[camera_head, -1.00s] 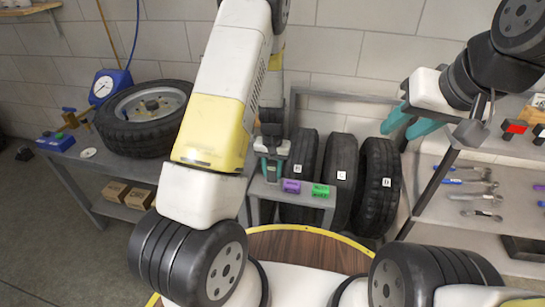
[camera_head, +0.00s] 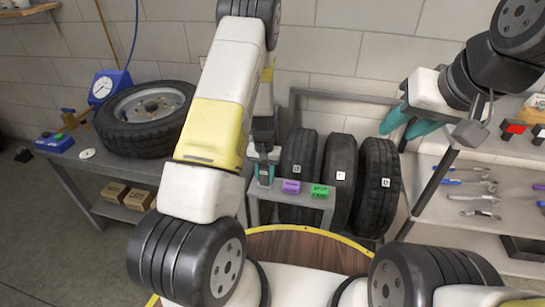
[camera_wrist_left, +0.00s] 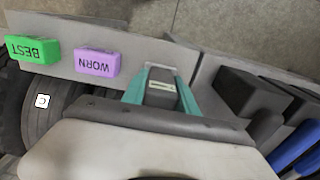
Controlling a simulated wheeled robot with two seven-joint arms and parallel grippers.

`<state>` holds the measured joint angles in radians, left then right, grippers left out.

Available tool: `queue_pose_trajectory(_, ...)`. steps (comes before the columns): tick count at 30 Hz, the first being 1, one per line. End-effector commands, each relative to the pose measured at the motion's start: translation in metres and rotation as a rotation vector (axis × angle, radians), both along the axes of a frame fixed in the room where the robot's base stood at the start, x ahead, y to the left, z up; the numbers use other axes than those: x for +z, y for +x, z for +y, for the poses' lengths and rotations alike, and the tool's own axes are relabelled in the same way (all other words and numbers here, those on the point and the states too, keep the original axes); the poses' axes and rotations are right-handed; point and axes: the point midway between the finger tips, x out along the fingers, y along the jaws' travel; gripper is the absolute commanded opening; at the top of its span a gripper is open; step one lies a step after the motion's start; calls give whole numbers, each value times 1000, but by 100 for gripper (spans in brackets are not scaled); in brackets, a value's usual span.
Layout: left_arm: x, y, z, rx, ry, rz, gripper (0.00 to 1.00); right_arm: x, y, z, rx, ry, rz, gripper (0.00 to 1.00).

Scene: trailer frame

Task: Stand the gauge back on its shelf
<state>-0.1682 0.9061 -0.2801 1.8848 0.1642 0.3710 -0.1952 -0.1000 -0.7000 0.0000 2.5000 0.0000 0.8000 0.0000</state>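The gauge (camera_wrist_left: 162,92), a small dark grey body with a pale display, sits between the teal fingers of my left gripper (camera_wrist_left: 163,82) in the left wrist view. The fingers look closed against its sides. In the head view my left gripper (camera_head: 264,174) is at the left end of a small grey shelf (camera_head: 262,191). I cannot tell whether the gauge touches the shelf. A purple WORN block (camera_head: 291,187) and a green BEST block (camera_head: 319,191) stand on this shelf, right of the gripper. My right gripper (camera_head: 408,124) is open and empty at upper right.
Several tyres (camera_head: 340,180) stand behind the shelf. A left bench (camera_head: 85,172) holds a lying tyre (camera_head: 146,118) and a blue dial instrument (camera_head: 108,88). A right rack (camera_head: 450,205) holds wrenches. In the wrist view, black blocks (camera_wrist_left: 247,93) and blue handles (camera_wrist_left: 293,147) lie at right.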

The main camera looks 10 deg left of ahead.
Motion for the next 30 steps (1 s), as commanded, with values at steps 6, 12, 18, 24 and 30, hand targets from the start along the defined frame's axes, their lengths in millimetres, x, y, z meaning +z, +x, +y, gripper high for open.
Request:
queue_pose_trajectory(6, 0, 0, 0, 0, 0, 0, 54, 0, 0, 0, 0, 0, 0, 36)
queue_pose_trajectory(12, 2, 0, 0, 0, 0, -1, 54, 0, 0, 0, 0, 0, 0, 36)
queue_pose_trajectory(18, 25, 2, 0, 1, 0, -5, 54, 0, 0, 0, 0, 0, 0, 36)
queue_pose_trajectory(24, 69, 1, 0, 0, -1, -5, 54, 0, 0, 0, 0, 0, 0, 36)
queue_pose_trajectory(30, 105, 0, 0, 0, 0, -3, 54, 0, 0, 0, 0, 0, 0, 36)
